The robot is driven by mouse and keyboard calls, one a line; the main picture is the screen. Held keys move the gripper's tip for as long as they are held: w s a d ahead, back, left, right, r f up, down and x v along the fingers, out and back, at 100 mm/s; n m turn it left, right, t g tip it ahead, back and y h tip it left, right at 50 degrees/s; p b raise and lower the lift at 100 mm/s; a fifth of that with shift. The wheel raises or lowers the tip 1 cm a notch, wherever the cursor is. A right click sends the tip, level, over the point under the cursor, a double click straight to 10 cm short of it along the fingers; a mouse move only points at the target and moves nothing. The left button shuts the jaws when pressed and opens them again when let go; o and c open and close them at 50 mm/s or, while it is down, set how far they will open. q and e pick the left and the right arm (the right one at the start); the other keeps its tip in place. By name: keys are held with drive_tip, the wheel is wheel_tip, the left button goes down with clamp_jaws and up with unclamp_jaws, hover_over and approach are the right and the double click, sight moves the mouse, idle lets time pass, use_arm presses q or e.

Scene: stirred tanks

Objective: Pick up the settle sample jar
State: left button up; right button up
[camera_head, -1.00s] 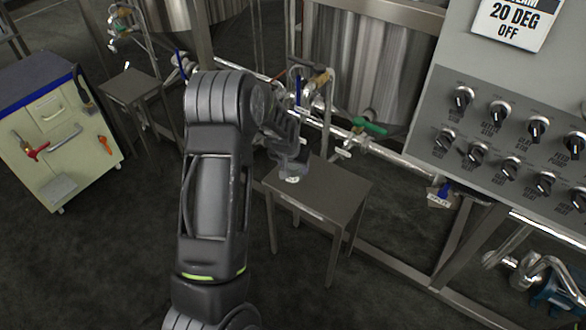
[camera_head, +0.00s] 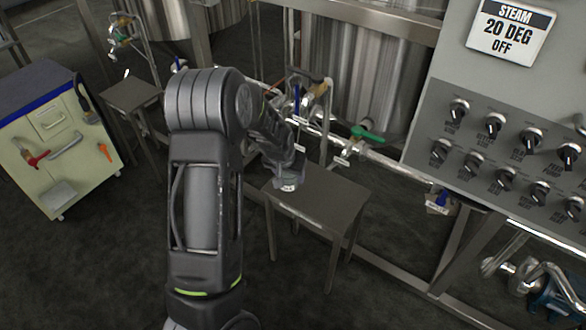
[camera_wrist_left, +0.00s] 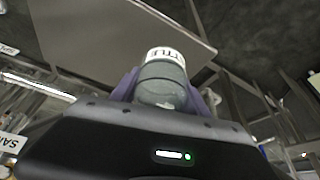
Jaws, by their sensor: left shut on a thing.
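The settle sample jar (camera_wrist_left: 163,78) is a small grey jar with a white band lettered "TTLE" in the left wrist view. It sits between the two purple fingers of my left gripper (camera_wrist_left: 160,88), which is shut on it. In the head view the jar (camera_head: 289,185) shows small and pale at the end of my left gripper (camera_head: 287,172), over the left part of a small metal table (camera_head: 322,197). I cannot tell exactly how far the jar is from the tabletop. My right gripper is not in view.
Steel tanks (camera_head: 365,70) with pipes and a green-handled valve (camera_head: 366,133) stand behind the table. A control panel (camera_head: 500,140) with knobs is at the right. A second small table (camera_head: 131,94) and a tool cabinet (camera_head: 60,150) are at the left.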

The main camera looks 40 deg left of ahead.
use_arm(q)
drive_tip(key=s+d+p, duration=0.2)
drive_tip(key=s+d, duration=0.2)
drive_tip(key=s, duration=1)
drive_tip(key=shift+d, duration=0.2)
drive_tip(key=shift+s, duration=0.1)
drive_tip(key=w+d+r+m+p, duration=0.1)
drive_tip(key=w+d+r+p, duration=0.3)
drive_tip(key=r, duration=0.6)
drive_tip(key=w+d+r+m+p, duration=0.1)
drive_tip(key=w+d+r+p, duration=0.3)
drive_tip(key=d+r+p, duration=0.3)
drive_tip(key=w+d+r+m+h+p, duration=0.1)
drive_tip(key=w+d+r+p, duration=0.3)
drive_tip(key=r, duration=1)
drive_tip(key=d+p, duration=0.1)
drive_tip(key=d, duration=0.2)
drive_tip(key=shift+w+d+r, duration=0.2)
drive_tip(key=shift+w, duration=0.05)
drive_tip(key=shift+a+f, duration=0.1)
